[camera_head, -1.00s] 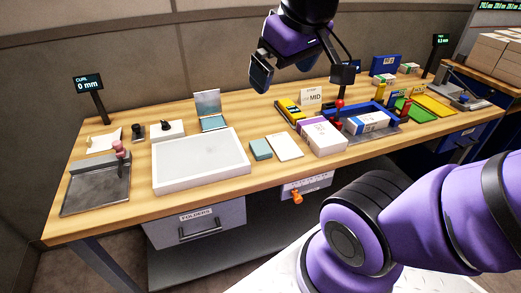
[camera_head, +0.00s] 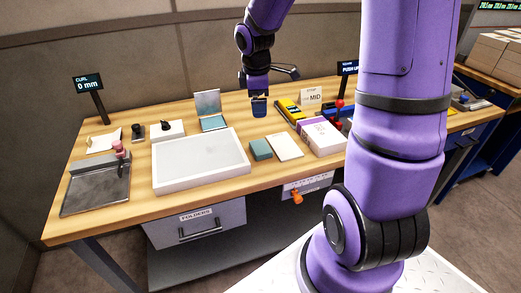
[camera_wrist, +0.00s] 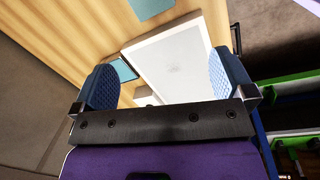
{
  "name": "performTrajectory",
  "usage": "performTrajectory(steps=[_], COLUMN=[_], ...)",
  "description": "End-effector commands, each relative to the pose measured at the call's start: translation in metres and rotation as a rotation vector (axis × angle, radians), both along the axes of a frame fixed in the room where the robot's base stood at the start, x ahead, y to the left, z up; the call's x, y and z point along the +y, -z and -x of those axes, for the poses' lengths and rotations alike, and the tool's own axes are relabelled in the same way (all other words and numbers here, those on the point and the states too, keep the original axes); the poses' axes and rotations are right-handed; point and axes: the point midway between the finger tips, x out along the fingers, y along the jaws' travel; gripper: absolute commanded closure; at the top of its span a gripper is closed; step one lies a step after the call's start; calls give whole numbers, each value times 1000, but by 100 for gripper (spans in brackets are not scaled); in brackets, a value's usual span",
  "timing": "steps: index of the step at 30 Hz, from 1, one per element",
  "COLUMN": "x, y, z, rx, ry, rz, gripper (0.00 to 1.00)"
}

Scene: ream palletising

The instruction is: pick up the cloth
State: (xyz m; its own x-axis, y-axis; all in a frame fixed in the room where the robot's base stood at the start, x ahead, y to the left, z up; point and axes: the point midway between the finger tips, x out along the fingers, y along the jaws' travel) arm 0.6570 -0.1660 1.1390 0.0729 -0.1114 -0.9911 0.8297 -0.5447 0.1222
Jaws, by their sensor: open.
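A pale, irregular flat piece that looks like the cloth (camera_head: 103,140) lies at the far left of the wooden bench in the head view. I cannot make it out surely in the wrist view. My gripper (camera_head: 259,107) hangs above the bench, behind the teal block and right of the open teal-lidded box. It is well to the right of the cloth. In the wrist view my gripper (camera_wrist: 165,76) has its two blue pads wide apart with nothing between them, and the bench shows beyond.
A white-rimmed tray (camera_head: 201,182) fills the bench's middle left. A grey plate with a pink-knobbed tool (camera_head: 96,190) lies left of it. The teal block (camera_head: 260,149), a pale pad (camera_head: 285,147) and a ream (camera_head: 322,138) stand right. My arm hides the bench's right part.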

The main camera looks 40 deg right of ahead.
Motion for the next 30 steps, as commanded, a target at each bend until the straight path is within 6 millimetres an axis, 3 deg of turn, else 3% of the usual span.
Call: performTrajectory(steps=[3, 9, 24, 30], x=[-13, -27, -31, -32], y=[36, 82, 143, 159], z=[-14, -29, -35, -35], rx=[44, 80, 92, 91], ry=[-96, -238, -308, -306], rz=[-29, -76, -102, -100], gripper=[0, 0, 0, 0])
